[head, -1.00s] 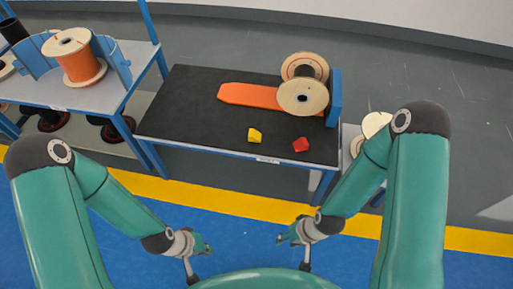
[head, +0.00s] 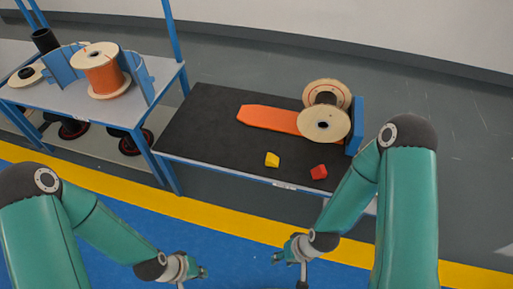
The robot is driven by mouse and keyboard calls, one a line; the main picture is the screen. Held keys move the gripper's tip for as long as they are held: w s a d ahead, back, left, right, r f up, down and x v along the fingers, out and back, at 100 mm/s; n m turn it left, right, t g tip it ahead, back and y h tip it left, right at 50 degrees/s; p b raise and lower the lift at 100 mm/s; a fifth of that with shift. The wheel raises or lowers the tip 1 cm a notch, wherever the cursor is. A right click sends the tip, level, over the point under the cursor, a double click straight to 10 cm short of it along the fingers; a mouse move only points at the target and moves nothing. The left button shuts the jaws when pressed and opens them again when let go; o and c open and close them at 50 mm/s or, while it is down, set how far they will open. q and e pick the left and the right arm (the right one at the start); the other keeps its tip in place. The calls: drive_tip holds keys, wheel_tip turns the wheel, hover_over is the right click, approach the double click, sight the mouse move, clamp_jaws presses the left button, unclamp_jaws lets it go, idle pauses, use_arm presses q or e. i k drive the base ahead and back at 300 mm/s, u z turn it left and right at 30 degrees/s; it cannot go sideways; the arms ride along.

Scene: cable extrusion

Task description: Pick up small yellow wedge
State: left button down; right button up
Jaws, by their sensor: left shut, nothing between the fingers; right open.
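The small yellow wedge (head: 272,160) lies on the black top of the low table (head: 205,128), near its front edge. A red piece (head: 319,172) lies to its right, apart from it. My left gripper (head: 202,272) is shut and empty over the blue floor, in front of and below the table, to the left of the wedge. My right gripper (head: 278,256) is open and empty, also in front of the table and well short of the wedge. Neither gripper touches anything.
An orange flat piece (head: 265,118) and a spool with pale flanges (head: 324,124) by a blue bracket (head: 356,125) are at the back right of the table. A shelf (head: 60,95) at left bears an orange spool (head: 103,76). The front left tabletop is clear.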

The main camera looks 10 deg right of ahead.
sight(271, 159)
drive_tip(key=u, duration=0.1)
drive_tip(key=i, duration=1.25)
drive_tip(key=z, duration=0.4)
